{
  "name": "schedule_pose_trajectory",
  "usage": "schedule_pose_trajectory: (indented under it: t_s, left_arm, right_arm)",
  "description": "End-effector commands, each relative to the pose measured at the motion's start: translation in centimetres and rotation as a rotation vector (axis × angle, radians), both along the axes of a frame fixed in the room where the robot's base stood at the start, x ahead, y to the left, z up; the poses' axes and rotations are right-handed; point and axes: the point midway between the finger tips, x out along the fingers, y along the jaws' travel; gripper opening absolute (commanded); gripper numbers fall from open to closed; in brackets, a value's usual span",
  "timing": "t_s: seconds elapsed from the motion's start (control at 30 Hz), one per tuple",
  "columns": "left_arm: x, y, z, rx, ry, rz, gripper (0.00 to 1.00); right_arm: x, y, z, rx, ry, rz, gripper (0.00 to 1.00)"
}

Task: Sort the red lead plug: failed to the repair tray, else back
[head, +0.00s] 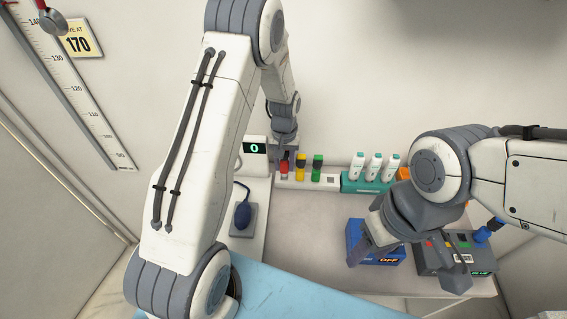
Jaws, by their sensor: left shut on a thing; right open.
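My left gripper (284,153) is shut on the red lead plug (284,168) at the left end of a white rack (306,183). I cannot tell whether the plug is seated or slightly raised. A yellow plug (300,168) and a green plug (317,168) stand beside it in the rack. A blue plug (482,235) is at the dark grey tester box (430,262), whose display seems to read BLUE. My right gripper (407,270) is open over the area of the blue box marked OFF (391,261) and the tester. No repair tray can be clearly made out.
A teal holder (356,187) with white bottles (374,167) stands at the back wall. A display reading 0 (255,148) and a dark blue bulb (242,214) are at the left. Orange pieces (461,201) show partly behind my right arm. The middle of the counter (305,235) is clear.

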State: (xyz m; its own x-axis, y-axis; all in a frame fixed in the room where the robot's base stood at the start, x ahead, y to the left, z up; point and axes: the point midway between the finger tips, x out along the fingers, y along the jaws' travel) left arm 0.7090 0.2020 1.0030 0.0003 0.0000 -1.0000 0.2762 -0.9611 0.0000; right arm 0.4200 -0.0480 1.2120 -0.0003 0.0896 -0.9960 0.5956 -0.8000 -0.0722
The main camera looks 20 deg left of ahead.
Motion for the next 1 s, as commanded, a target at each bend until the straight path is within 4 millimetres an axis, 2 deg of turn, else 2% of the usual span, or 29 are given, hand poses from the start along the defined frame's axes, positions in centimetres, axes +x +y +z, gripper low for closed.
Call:
schedule_pose_trajectory:
  t_s: [1.0]
  left_arm:
    - [0.0,0.0,-2.4,0.0,0.0,0.0,0.0]
  right_arm:
    - [0.0,0.0,-1.7,0.0,0.0,0.0,0.5]
